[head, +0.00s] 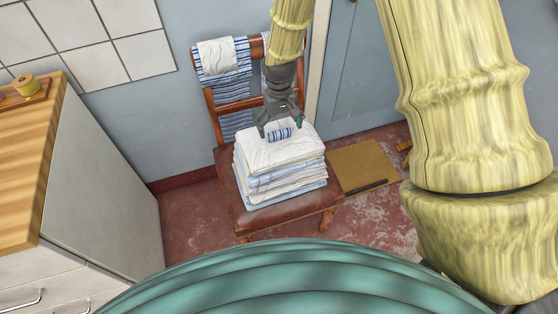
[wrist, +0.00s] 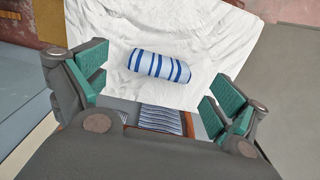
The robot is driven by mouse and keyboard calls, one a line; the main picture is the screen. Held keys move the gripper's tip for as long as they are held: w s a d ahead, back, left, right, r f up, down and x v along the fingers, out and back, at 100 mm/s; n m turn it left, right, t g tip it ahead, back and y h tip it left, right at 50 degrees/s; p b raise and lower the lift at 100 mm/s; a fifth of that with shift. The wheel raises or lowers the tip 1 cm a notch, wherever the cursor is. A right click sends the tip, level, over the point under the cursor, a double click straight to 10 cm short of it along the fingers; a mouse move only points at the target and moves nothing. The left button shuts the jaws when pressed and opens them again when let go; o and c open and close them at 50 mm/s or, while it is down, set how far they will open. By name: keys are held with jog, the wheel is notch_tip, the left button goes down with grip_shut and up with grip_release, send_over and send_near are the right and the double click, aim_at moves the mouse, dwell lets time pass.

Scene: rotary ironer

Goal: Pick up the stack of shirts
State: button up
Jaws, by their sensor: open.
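The stack of shirts (head: 282,180) is a pile of folded white and pale blue cloth on the seat of a wooden chair (head: 232,205). A small blue-and-white striped roll (head: 279,135) lies on top of the stack. In the wrist view the striped roll (wrist: 160,65) rests on the white top cloth (wrist: 215,45). My gripper (head: 282,130) is over the back part of the stack, fingers pointing down. In the wrist view my gripper (wrist: 155,95) is open, with the roll showing beyond and between its green-padded fingers. I cannot tell whether the fingers touch the cloth.
Striped and white cloths (head: 222,60) hang over the chair's back, close to my gripper. A wood-topped cabinet (head: 100,170) stands at the left. A brown mat (head: 364,167) lies on the red floor right of the chair, before a blue-grey door (head: 365,80).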

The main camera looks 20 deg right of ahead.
jog(key=shift+f, duration=1.4)
jog(key=shift+c, duration=0.2)
grip_shut()
jog(key=shift+r, duration=0.1)
